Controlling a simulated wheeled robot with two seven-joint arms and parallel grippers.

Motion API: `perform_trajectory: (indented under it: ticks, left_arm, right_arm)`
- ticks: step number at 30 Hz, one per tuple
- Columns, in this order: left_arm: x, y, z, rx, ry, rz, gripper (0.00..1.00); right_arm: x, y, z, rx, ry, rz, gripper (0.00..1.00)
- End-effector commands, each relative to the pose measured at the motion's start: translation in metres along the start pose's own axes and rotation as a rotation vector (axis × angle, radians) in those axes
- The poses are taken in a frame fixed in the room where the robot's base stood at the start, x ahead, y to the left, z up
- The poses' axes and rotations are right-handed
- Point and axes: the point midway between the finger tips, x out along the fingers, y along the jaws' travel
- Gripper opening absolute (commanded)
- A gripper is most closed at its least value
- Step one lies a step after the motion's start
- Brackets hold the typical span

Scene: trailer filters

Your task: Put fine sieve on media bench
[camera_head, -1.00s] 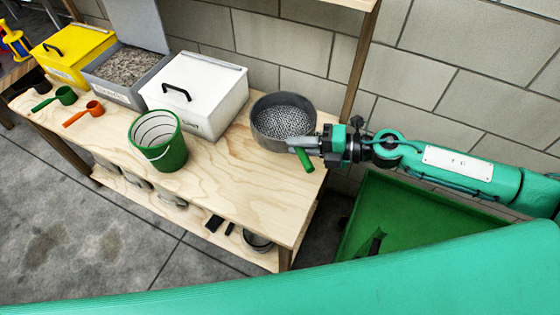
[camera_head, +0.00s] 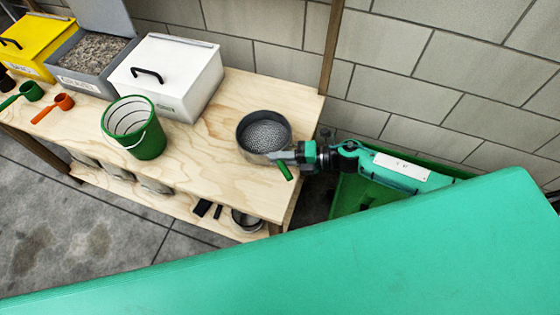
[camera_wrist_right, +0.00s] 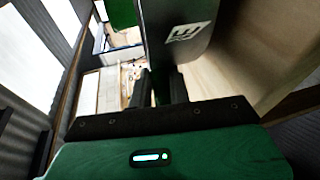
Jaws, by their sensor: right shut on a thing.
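The fine sieve (camera_head: 263,135), a round grey pan with a mesh floor, is over the right end of the wooden media bench (camera_head: 222,152). It looks about level; I cannot tell whether it touches the bench top. My right gripper (camera_head: 287,156) reaches in from the right and is shut on the sieve's right side. A green grip-like piece (camera_head: 285,172) sticks out below the fingers. In the right wrist view, a dark grey wall with a white mark (camera_wrist_right: 190,40), seemingly the sieve's, stands by the fingers (camera_wrist_right: 163,82). My left gripper is not in view.
A green bucket (camera_head: 147,143) and white lidded box (camera_head: 176,80) stand left of the sieve. Beyond are a grey bin of gravel (camera_head: 92,66), a yellow box (camera_head: 35,42) and orange (camera_head: 62,102) and green scoops (camera_head: 32,91). A block wall (camera_head: 440,60) rises behind.

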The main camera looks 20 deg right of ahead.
Motion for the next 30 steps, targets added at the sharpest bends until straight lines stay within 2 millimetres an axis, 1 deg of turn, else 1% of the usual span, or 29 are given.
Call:
perform_trajectory:
  ticks: [1, 3, 5, 16, 17, 18, 20, 26, 29, 30]
  left_arm:
    - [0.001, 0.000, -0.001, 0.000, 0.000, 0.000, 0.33]
    - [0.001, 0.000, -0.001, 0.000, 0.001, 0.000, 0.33]
    - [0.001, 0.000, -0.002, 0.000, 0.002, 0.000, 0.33]
    - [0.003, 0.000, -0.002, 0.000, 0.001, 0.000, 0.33]
    - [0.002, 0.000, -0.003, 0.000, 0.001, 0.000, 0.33]
    - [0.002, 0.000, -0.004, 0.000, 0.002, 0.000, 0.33]
    - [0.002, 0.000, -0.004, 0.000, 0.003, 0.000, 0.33]
    - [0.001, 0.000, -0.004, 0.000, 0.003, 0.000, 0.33]
    - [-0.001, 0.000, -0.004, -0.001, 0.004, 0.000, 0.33]
    - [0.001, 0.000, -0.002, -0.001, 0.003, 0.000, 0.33]
  right_arm:
    - [0.003, -0.008, 0.000, 0.004, -0.002, 0.001, 0.00]
    - [0.004, -0.016, 0.000, 0.002, -0.002, 0.001, 0.00]
    - [0.005, -0.020, -0.001, 0.002, -0.001, 0.002, 0.00]
    - [0.005, -0.025, -0.001, 0.000, -0.001, 0.001, 0.00]
    - [0.005, -0.025, -0.001, 0.000, -0.001, 0.001, 0.23]
    - [0.005, -0.024, -0.001, 0.001, -0.001, 0.001, 0.30]
    - [0.005, -0.024, -0.001, 0.001, -0.001, 0.000, 0.40]
    - [0.005, -0.024, -0.001, 0.001, -0.001, 0.000, 0.40]
    - [0.004, -0.021, -0.001, 0.001, -0.001, -0.001, 0.40]
    - [0.002, -0.024, -0.001, 0.002, -0.001, -0.002, 0.40]
